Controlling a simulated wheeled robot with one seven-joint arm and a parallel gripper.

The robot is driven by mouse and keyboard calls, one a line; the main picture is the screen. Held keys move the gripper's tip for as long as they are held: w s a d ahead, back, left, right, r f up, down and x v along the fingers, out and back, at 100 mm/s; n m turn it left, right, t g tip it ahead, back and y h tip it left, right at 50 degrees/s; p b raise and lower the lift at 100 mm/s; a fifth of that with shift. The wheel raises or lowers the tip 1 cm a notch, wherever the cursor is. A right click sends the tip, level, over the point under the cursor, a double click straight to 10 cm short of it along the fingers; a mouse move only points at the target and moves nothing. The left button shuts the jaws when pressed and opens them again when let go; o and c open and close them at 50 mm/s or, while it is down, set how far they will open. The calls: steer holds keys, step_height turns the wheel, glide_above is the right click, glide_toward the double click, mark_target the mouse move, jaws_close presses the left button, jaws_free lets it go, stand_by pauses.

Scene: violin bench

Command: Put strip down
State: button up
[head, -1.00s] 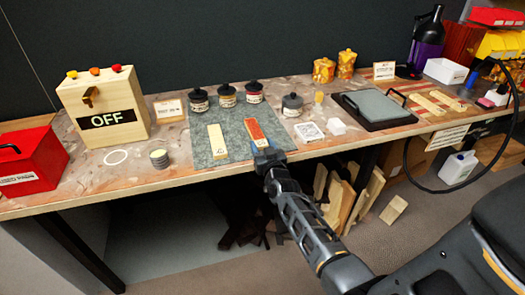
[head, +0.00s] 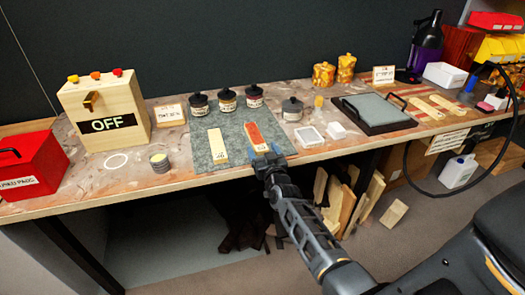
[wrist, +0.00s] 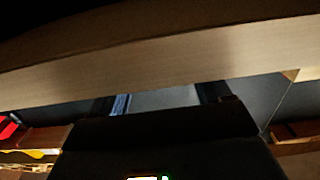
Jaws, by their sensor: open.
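Two strips lie side by side on a grey mat (head: 196,150) on the bench. The left strip (head: 217,146) is pale wood. The right strip (head: 254,134) is pale at its near end and reddish-brown along its upper face. My gripper (head: 267,156) is at the near end of the right strip, by the front edge of the mat, and is open. Whether the jaws touch that strip cannot be told. In the wrist view the dark fingers (wrist: 164,100) stand apart with a grey gap between them. A broad pale wooden band (wrist: 160,66) crosses above them.
Several dark-lidded jars (head: 227,100) stand behind the strips. A white tray (head: 310,136) and a sharpening block in a black tray (head: 372,110) are to the right. The OFF box (head: 105,110) and a round tin (head: 159,162) are to the left.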

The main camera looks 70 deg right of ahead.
steer(key=s+a+r+n+t+y, duration=0.15)
steer(key=s+a, duration=0.35)
steer(key=a, duration=0.5)
steer(key=s+a+n+t+y, duration=0.1)
steer(key=s+a+y, duration=0.3)
steer(key=a, duration=0.7)
steer(key=s+a+r+n+t+y, duration=0.1)
steer(key=s+a+n, duration=0.1)
steer(key=s+a, duration=0.6)
steer(key=s+a+r+n+y, duration=0.5)
steer(key=s+a+r+y, duration=0.2)
steer(key=s+a+r, duration=0.4)
steer(key=a+r, duration=0.2)
steer(key=a, duration=0.1)
steer(key=shift+f, duration=0.1)
